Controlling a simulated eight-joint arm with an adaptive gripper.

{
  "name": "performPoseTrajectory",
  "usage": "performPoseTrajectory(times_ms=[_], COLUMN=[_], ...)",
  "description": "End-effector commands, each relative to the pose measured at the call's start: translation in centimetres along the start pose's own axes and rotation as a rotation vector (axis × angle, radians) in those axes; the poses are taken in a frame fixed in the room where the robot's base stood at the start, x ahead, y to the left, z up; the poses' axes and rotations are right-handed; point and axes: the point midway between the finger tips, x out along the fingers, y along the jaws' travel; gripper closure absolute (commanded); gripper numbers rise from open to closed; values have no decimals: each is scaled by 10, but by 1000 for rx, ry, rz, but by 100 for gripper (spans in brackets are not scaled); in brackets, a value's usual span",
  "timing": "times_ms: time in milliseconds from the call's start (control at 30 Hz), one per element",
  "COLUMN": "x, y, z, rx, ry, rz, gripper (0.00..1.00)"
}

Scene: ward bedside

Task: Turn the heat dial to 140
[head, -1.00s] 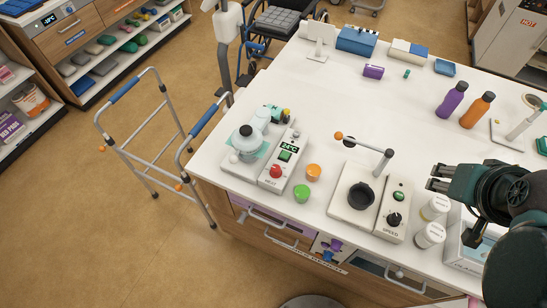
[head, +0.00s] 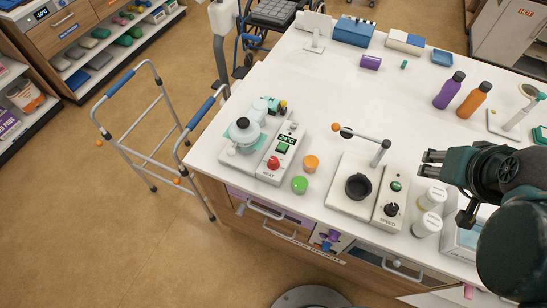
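The heat dial (head: 273,162) is a red knob on the front of a white heater unit (head: 268,177) at the left of the table, above the word HEAT. A small green display (head: 286,139) above it shows a reading that looks like 24°C. A round glass vessel (head: 244,132) sits on the unit's left part. My gripper (head: 428,164) is at the right, above the table, fingers pointing left. Its fingers look apart and nothing shows between them. It is well to the right of the heat dial, beyond the stirrer unit.
A unit with a black SPEED knob (head: 391,209), a dark cup (head: 358,187) and an orange-tipped arm (head: 361,136) stands between my gripper and the heater. Orange (head: 311,163) and green (head: 299,185) caps lie beside the heater. White jars (head: 427,224) stand below my gripper.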

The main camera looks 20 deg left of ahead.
Motion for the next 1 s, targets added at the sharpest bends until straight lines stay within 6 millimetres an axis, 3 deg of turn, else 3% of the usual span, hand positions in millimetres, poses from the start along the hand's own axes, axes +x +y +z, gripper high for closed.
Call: performPoseTrajectory(times_ms=[500,1000], x=[22,48], y=[-75,-162], z=[-29,-38], rx=[-237,-490], ry=[-116,-228], rz=[-93,-181], gripper=[65,65])
